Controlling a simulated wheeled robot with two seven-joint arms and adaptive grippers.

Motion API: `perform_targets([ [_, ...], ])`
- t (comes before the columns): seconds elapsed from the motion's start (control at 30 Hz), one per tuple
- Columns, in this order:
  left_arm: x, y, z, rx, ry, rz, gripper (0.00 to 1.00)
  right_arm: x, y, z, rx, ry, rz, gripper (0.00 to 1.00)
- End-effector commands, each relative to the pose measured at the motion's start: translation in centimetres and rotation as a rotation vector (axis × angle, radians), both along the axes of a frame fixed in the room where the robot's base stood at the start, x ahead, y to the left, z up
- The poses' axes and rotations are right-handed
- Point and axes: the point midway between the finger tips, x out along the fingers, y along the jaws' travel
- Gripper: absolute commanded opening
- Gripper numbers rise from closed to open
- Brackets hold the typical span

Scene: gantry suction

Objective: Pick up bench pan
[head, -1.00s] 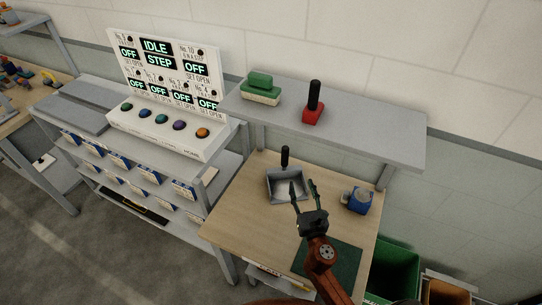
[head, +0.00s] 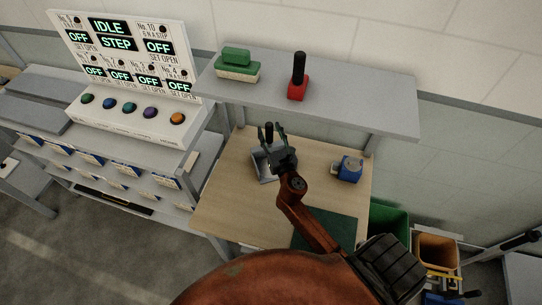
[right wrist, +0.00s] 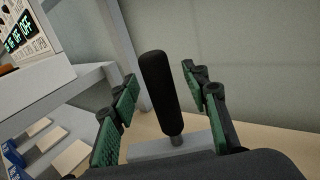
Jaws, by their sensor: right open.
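The bench pan (head: 260,170) is a grey tray with an upright black handle (head: 268,133), on the wooden workbench (head: 226,205). My right gripper (head: 273,131) is over the pan at its handle and partly hides the pan. In the right wrist view the black handle (right wrist: 158,88) stands between the open green-padded fingers of my right gripper (right wrist: 160,95), with gaps on both sides. The grey pan edge (right wrist: 185,145) shows below it. My left gripper is not in view.
A blue tape dispenser (head: 347,169) stands right of the pan. The shelf (head: 350,108) above the bench holds a green-and-cream brush (head: 237,66) and a red block with a black handle (head: 298,82). A button panel (head: 140,112) is at left.

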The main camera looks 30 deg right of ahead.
Motion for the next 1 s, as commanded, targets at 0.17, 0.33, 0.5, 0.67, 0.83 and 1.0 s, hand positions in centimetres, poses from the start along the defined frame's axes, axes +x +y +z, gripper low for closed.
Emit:
perform_targets([
  [0.17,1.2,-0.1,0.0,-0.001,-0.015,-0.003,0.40,0.5,0.0,0.0,-0.001,0.000,0.002,0.42],
  [0.33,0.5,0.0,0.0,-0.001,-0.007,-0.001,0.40,0.5,0.0,0.0,-0.001,0.000,0.003,0.38],
  [0.5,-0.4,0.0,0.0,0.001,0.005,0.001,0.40,0.5,0.1,0.0,0.000,0.000,0.003,0.27],
  [0.67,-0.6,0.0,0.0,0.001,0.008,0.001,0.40,0.5,0.1,0.0,0.000,0.000,0.003,0.15],
  [0.83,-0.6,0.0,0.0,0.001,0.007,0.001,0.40,0.5,0.1,0.0,0.000,0.000,0.003,0.04],
  [1.0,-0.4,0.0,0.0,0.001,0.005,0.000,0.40,0.5,0.1,0.0,0.000,0.000,0.003,0.00],
])
